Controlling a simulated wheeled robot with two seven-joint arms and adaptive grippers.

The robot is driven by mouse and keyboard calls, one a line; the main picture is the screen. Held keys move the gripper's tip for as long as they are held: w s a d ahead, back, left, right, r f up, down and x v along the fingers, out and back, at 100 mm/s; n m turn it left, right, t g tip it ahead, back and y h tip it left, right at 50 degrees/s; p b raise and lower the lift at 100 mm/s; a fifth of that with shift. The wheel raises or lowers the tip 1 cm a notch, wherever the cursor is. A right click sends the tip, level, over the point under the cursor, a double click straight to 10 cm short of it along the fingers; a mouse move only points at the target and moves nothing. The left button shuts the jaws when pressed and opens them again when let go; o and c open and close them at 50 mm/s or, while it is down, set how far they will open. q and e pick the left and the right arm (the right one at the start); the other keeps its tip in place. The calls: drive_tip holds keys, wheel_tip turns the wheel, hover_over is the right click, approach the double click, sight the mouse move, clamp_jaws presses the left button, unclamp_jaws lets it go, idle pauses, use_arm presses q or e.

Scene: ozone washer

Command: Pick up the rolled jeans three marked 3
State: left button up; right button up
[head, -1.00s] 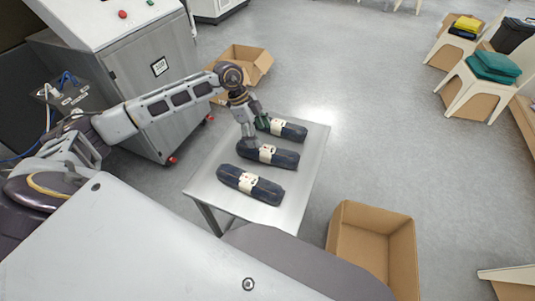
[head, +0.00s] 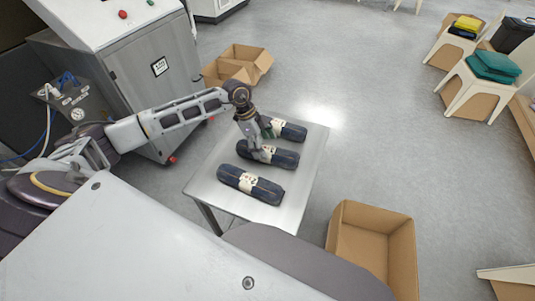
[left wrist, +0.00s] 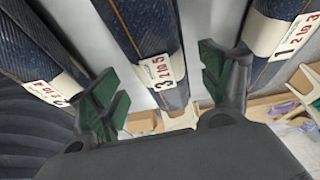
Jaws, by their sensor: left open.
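Three dark navy rolled jeans with pale paper bands lie side by side on a small metal table (head: 305,175). The left wrist view shows a 3 on the band of the middle roll (left wrist: 140,30). It appears to be the middle roll in the head view (head: 284,158). My left gripper (head: 263,144), with green-padded fingers, is open over it. In the left wrist view the fingers (left wrist: 160,72) stand on either side of this roll; I cannot tell whether they touch it. My right gripper is not in view.
The roll marked 2 (left wrist: 35,50) and the roll marked 1 (left wrist: 275,35) lie close on either side. An open cardboard box (head: 372,245) stands right of the table, and more boxes (head: 245,62) stand behind it. A grey machine (head: 150,80) stands at the left.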

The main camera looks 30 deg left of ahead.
sight(266, 149)
use_arm(q)
drive_tip(key=shift+x, duration=2)
drive_tip(key=shift+a, duration=0.1)
drive_tip(key=shift+c, duration=0.3)
drive_tip(key=c, duration=1.3)
drive_tip(key=shift+r, duration=5)
